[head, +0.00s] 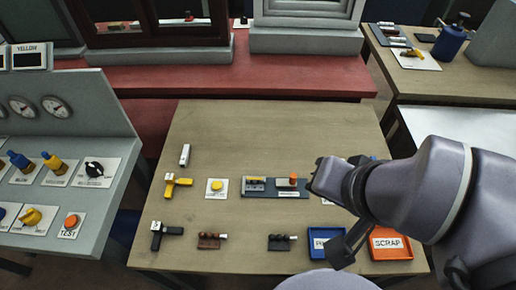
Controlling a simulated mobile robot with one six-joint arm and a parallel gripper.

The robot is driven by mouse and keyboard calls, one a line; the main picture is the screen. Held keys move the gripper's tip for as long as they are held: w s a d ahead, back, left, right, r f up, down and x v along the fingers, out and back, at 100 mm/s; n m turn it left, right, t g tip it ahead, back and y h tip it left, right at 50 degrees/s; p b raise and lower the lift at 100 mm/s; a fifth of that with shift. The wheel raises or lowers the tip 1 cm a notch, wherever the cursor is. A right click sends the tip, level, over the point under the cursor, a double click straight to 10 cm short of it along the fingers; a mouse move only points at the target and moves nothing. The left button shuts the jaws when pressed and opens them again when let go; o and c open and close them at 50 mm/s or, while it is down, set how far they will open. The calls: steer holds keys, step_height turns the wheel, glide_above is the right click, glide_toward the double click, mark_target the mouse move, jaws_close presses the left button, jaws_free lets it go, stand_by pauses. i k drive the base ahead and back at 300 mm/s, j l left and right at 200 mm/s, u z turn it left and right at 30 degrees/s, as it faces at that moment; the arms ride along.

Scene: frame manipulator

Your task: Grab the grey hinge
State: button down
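A dark grey hinge-like piece (281,242) lies on the wooden table (240,125) near its front edge, left of the blue tray. A similar reddish-brown piece (210,240) lies to its left. My gripper (326,180) hangs over the right part of the table, above and to the right of the grey hinge and apart from it. Its fingers are seen too poorly to tell whether they are open or shut. My arm hides part of the table's right side.
A blue tray (316,232) and an orange SCRAP tray (408,255) stand at the front right. A dark strip with small parts (262,194) lies mid-table. Yellow (177,185) and black (163,234) handled pieces lie left. The table's back is clear.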

mark_target(249, 187)
steer(key=j+z, duration=0.3)
steer(key=k+j+z, duration=0.25)
steer(key=j, duration=0.2)
steer(key=j+z, duration=0.3)
steer(key=k+j+z, duration=0.15)
steer(key=j+z, duration=0.15)
steer(key=j, duration=0.15)
